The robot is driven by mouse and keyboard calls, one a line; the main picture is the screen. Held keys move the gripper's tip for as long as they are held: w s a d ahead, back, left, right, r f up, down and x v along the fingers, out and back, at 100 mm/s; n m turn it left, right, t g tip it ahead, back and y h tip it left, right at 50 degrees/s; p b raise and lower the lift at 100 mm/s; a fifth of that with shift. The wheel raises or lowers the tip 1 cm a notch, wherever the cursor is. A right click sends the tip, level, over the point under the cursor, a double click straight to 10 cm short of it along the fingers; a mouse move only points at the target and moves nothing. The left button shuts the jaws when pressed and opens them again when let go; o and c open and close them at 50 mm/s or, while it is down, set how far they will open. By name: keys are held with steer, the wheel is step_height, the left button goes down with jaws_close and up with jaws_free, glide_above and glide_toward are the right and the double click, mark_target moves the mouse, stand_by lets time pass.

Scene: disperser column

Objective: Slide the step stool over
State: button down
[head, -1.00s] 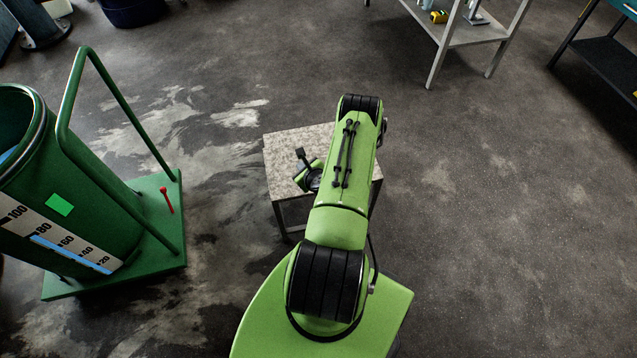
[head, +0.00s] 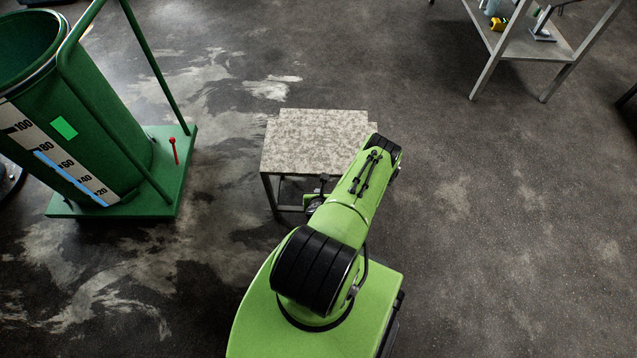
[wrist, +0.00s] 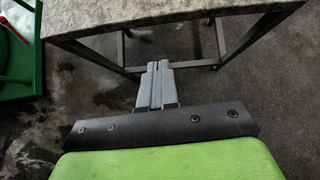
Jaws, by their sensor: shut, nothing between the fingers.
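The step stool (head: 312,140) has a speckled grey square top and dark metal legs. It stands upright on the floor in the middle of the head view, just beyond my arm, which covers its right near corner. In the wrist view its top's near edge (wrist: 140,22) crosses the upper part, with legs and a low crossbar below. My gripper (wrist: 158,66) is shut and empty, its fingers pointing at the stool's near side below the top. The fingertips look close to the crossbar; I cannot tell whether they touch. In the head view my arm mostly hides the gripper.
A green drum (head: 110,150) with a scale stands left of the stool on a green wheeled base (head: 160,195) with a tall handle. A grey metal table (head: 490,75) stands at the back right. The stained floor right of the stool (head: 500,230) is clear.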

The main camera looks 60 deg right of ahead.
mark_target(318, 176)
steer(key=w+d+f+b, duration=0.1)
steer(key=d, duration=0.1)
steer(key=w+d+f, duration=0.1)
steer(key=d, duration=0.2)
steer(key=w+d+f+b, duration=0.1)
steer(key=d+f, duration=0.1)
steer(key=shift+w+d+b, duration=0.15)
steer(key=shift+w+b, duration=0.15)
steer(key=shift+b, duration=0.05)
